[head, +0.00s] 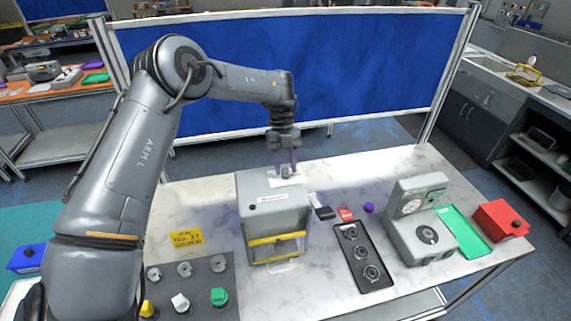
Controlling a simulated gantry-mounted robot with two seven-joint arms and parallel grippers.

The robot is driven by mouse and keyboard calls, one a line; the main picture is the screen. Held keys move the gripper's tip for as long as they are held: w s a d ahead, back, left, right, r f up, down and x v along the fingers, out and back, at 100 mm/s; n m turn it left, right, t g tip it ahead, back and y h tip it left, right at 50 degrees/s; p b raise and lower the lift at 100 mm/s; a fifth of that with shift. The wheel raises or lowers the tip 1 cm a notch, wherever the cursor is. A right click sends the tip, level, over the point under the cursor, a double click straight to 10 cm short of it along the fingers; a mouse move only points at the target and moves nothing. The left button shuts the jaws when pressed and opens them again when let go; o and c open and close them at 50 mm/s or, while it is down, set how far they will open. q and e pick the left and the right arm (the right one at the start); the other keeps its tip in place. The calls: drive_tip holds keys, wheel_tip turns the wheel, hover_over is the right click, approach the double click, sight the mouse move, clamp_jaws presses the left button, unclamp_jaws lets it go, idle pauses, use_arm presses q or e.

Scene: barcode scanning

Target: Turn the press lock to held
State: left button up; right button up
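A grey box-shaped unit (262,200) stands mid-table, with a small dark-marked label on its top and a yellow-framed clear front. My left gripper (286,171) points down at the rear right of its top. A small pale piece shows at its fingertips, and I cannot tell whether they hold it or are apart from it. A grey machine (405,233) with a round dial and a dark round knob (428,235) stands further right, clear of the gripper. No part is clearly readable as the press lock. My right gripper is not in view.
A black tray (373,286) with several round parts lies between the two machines. A green tray (470,240) and red box (500,219) are at right. A panel (218,268) with several knobs and a yellow sign (186,242) are at left. The table's back right is clear.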

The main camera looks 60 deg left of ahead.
use_arm(q)
drive_tip(key=shift+o, duration=1)
drive_tip(key=shift+r, duration=0.1)
drive_tip(key=v, duration=1)
drive_tip(key=shift+a+r+b, duration=0.15)
drive_tip(key=shift+r+b, duration=0.15)
drive_tip(key=shift+b, duration=0.15)
